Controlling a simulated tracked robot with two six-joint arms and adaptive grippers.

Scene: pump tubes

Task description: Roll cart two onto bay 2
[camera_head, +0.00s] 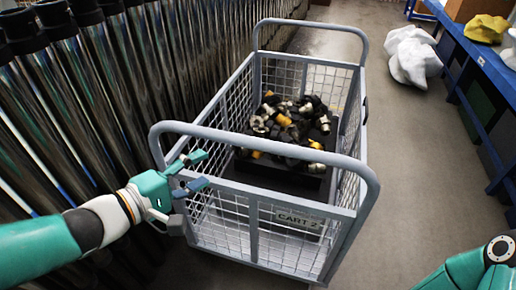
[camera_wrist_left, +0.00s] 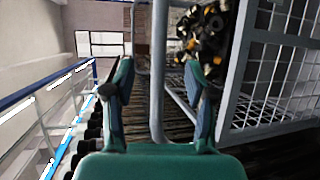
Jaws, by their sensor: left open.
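Cart two (camera_head: 255,215) is a grey wire-mesh cart with a "CART 2" plate (camera_head: 298,221) on its near end. Its near push handle (camera_head: 265,138) arches over that end. My left gripper (camera_head: 203,170) is open at the handle's left side, fingers pointing right. In the left wrist view, a grey handle bar (camera_wrist_left: 157,75) shows between the open fingers (camera_wrist_left: 155,95); whether it lies within their reach or beyond, I cannot tell. Part of my right arm (camera_head: 470,270) shows at lower right, its gripper out of frame. No bay 2 marking is visible.
Black and yellow fittings (camera_head: 290,125) lie in a dark tray inside the cart. A row of shiny dark tubes (camera_head: 90,110) stands close along the left. A blue bench (camera_head: 475,55) and white sacks (camera_head: 412,57) are at right. Bare floor (camera_head: 415,150) lies between cart and bench.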

